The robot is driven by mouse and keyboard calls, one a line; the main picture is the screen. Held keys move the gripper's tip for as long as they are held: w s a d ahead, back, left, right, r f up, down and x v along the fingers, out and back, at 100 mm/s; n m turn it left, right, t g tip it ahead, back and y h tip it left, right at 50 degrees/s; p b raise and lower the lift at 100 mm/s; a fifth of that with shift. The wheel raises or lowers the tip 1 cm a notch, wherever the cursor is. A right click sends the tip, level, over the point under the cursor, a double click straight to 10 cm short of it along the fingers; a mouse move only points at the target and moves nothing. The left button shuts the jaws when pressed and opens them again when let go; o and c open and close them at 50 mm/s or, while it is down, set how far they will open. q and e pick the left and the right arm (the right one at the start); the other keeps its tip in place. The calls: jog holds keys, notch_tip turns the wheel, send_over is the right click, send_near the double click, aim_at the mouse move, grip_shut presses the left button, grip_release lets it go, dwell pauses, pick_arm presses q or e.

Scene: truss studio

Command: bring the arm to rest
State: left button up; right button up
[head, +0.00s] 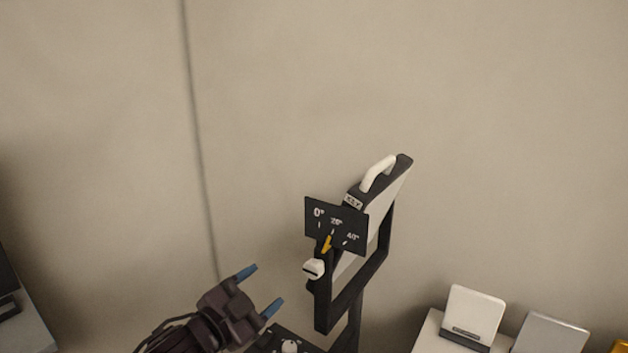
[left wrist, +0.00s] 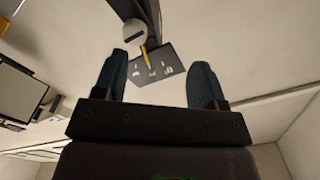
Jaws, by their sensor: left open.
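My left gripper (head: 261,290) is open and empty in the lower middle of the head view, its two blue-tipped fingers apart. It is left of and below a black tilting lamp head (head: 388,205) with a white handle (head: 377,172). A dark angle plate (head: 336,226) marked 0° to 40° with a yellow pointer (head: 327,243) is on its left side, and a white knob (head: 314,268) is below it. In the left wrist view the fingers (left wrist: 160,85) are apart, with the plate (left wrist: 157,66) and knob (left wrist: 134,31) beyond them. My right gripper is not in view.
A white panel (head: 474,315) and a grey panel (head: 549,334) stand on a light surface at the lower right. The wall behind is bare, and the space left of the lamp looks clear.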

pick_arm(q)
jog(key=s+a+f+n+y, duration=0.2)
jog(key=a+f+n+y, duration=0.2)
jog(key=a+f+n, duration=0.45)
jog(key=s+a+f+n+g+y, duration=0.1)
jog(key=s+a+f+n+y, duration=0.1)
jog(key=s+f, duration=0.8)
jog(key=s+a+f+n+g+y+b, duration=0.1)
jog(key=s+a+f+n+g+y, duration=0.1)
jog(key=s+a+f, duration=0.5)
jog(key=s+f+n+y, duration=0.1)
jog(key=s+f+y, duration=0.1)
jog(key=f, duration=0.4)
jog(key=shift+s+a+f, duration=0.2)
jog(key=shift+s+f, duration=0.15)
jog(key=shift+s, duration=0.3)
